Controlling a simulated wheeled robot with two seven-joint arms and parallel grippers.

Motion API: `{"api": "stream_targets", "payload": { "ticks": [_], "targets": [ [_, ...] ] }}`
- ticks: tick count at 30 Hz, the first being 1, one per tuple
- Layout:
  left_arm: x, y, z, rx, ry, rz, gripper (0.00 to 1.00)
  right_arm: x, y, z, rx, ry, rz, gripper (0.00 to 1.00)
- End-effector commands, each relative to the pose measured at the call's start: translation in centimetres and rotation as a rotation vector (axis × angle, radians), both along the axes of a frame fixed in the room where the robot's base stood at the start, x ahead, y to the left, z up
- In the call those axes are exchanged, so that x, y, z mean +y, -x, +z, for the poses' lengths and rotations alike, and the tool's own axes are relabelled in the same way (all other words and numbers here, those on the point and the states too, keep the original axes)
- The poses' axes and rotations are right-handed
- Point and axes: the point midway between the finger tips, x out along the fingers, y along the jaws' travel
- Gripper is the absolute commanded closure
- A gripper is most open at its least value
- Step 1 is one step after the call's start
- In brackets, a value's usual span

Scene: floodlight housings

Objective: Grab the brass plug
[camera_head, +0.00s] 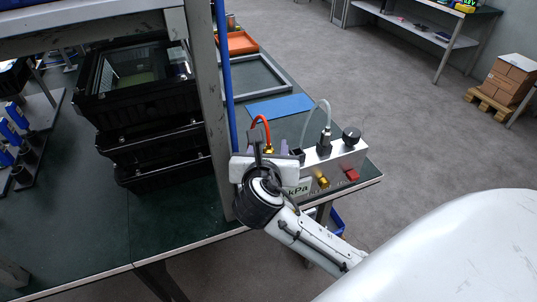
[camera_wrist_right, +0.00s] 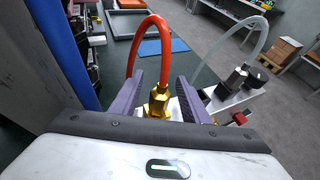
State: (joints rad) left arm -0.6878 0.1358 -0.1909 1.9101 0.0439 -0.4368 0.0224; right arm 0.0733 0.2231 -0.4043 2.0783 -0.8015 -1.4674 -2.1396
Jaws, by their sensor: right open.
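The brass plug (camera_wrist_right: 158,101) is a gold fitting on the end of a red hose (camera_wrist_right: 159,36) that arches up from it. My right gripper (camera_wrist_right: 161,80) is open, with its purple fingers on either side of the plug and gaps showing between. In the head view, the plug (camera_head: 268,150) is mostly hidden behind my right gripper (camera_head: 272,156), at the grey test box (camera_head: 346,160) marked kPa. My left gripper is not in view.
The box carries a clear hose (camera_head: 325,107), a black knob (camera_head: 351,135), a brass front fitting (camera_head: 322,182) and a red part (camera_head: 351,175). A blue upright pole (camera_head: 226,80) and grey post stand close left. Stacked black housings (camera_head: 150,125) lie further left. A blue mat (camera_head: 280,107) lies behind.

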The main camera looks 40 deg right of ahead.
Motion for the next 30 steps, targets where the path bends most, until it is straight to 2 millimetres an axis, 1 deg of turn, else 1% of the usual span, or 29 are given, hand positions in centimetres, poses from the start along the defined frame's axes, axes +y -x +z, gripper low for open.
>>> {"api": "stream_targets", "payload": {
  "ticks": [4,11,18,19,26,30],
  "targets": [
    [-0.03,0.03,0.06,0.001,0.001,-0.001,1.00,-0.78,-0.87,-0.48,0.000,0.000,-0.001,0.58],
    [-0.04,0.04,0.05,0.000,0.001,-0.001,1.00,-0.81,-0.93,-0.52,0.000,-0.002,0.001,0.58],
    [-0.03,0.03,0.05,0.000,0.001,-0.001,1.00,-0.79,-0.91,-0.51,0.000,-0.002,0.001,0.99],
    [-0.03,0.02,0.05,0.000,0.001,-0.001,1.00,-0.79,-0.91,-0.51,0.000,-0.002,0.001,1.00],
    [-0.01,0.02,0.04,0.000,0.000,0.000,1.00,-0.78,-0.92,-0.46,-0.001,-0.001,0.001,1.00],
    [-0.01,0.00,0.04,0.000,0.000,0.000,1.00,-0.69,-1.00,0.02,-0.003,-0.002,0.002,1.00]
  ]
}}
